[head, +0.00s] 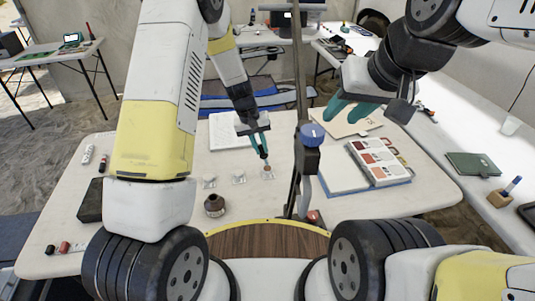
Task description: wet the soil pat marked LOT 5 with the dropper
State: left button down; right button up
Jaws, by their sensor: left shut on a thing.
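My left gripper (260,148) is shut on the dropper (266,161), a small thin thing pointing down. The dropper's tip is over or at the right-hand soil pat (267,174); I cannot tell whether they touch. Two more pats lie in a row to its left, a middle one (238,178) and a left one (209,182). Each sits on a small pale square. The lot markings are too small to read, so I cannot tell which is LOT 5. My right gripper (350,112) is open and empty, above the back right of the table.
An open binder (378,163) with colour charts lies to the right on the white table (420,190). A paper sheet (222,131) lies behind the pats. A dark box (90,203) is at the left.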

pick_arm(q)
jog(key=shift+r, duration=3.2)
